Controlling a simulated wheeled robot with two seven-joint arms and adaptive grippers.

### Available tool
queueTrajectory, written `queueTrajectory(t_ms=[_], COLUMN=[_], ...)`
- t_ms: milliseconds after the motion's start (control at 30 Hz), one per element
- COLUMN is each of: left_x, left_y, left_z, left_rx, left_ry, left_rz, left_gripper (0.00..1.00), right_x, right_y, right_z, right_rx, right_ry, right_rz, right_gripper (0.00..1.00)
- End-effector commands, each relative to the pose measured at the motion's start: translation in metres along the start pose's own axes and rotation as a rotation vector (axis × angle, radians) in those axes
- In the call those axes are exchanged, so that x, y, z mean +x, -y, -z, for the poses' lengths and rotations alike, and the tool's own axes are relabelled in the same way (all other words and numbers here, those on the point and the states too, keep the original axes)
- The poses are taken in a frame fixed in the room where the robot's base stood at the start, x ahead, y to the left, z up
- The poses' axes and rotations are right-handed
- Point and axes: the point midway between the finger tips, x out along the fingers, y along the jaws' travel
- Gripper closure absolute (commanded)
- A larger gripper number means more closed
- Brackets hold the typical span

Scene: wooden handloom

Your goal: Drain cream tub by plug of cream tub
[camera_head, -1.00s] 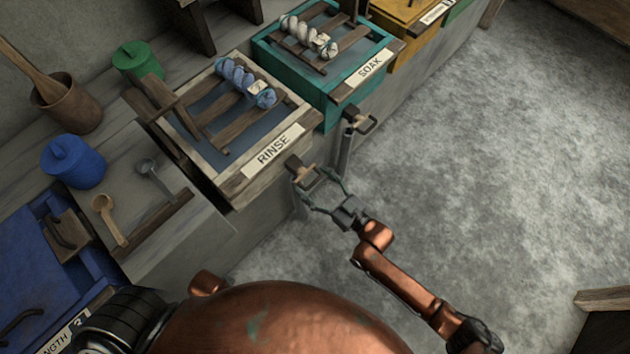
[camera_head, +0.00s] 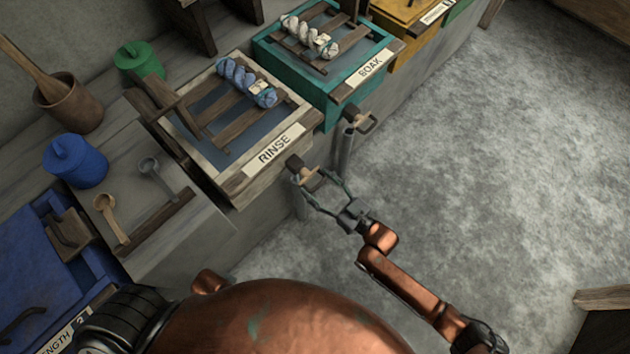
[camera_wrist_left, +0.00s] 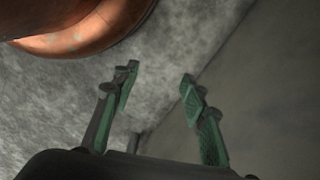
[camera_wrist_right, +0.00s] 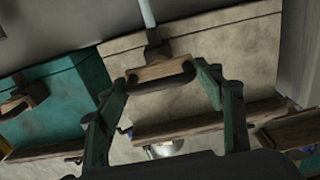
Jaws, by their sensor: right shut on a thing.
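The cream tub (camera_head: 229,180) with the RINSE label stands at the middle left of the head view. Its plug (camera_head: 314,180), a wooden block with a dark handle, is at the tub's front below the label. The plug also shows in the right wrist view (camera_wrist_right: 160,71). My right gripper (camera_head: 323,186) is shut on the plug, with one green finger at each end of it. How far the plug sits in its outlet is hard to tell. My left gripper (camera_wrist_left: 158,92) is open and empty in the left wrist view, above the grey floor.
Blue-white yarn (camera_head: 247,83) lies on slats over the cream tub. A teal SOAK tub (camera_head: 345,84) stands beside it with its own plug (camera_head: 359,119). A blue jar (camera_head: 74,160) and ladles (camera_head: 111,219) are at left.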

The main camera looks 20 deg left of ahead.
Motion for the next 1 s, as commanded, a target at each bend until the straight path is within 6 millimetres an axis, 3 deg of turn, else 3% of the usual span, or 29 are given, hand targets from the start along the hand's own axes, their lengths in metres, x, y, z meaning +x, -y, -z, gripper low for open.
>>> queueTrajectory(t_ms=[100,333,367,433,767,1000], left_x=[0.011,0.011,0.011,0.011,0.01,0.01], left_y=[0.002,0.002,0.002,0.002,0.002,0.002], left_z=[-0.002,-0.002,-0.002,-0.002,-0.003,-0.003], left_rx=[0.001,0.0,0.0,0.0,0.0,0.0], left_ry=[0.004,0.004,0.004,0.004,0.004,0.004], left_rz=[0.003,0.003,0.003,0.003,0.003,0.003], left_gripper=[0.6,0.6,0.6,0.6,0.6,0.6], right_x=[-0.013,-0.012,-0.012,-0.012,-0.014,-0.047], right_y=[0.001,0.001,0.001,0.001,0.0,-0.001], right_z=[0.0,-0.002,-0.002,-0.001,-0.001,-0.002], right_rx=[0.0,0.001,0.001,0.001,0.001,0.0], right_ry=[0.003,0.003,0.003,0.002,0.002,0.004], right_rz=[0.001,0.001,0.001,0.001,0.0,-0.001], right_gripper=[0.82,0.82,0.36,0.32,0.3,0.3])
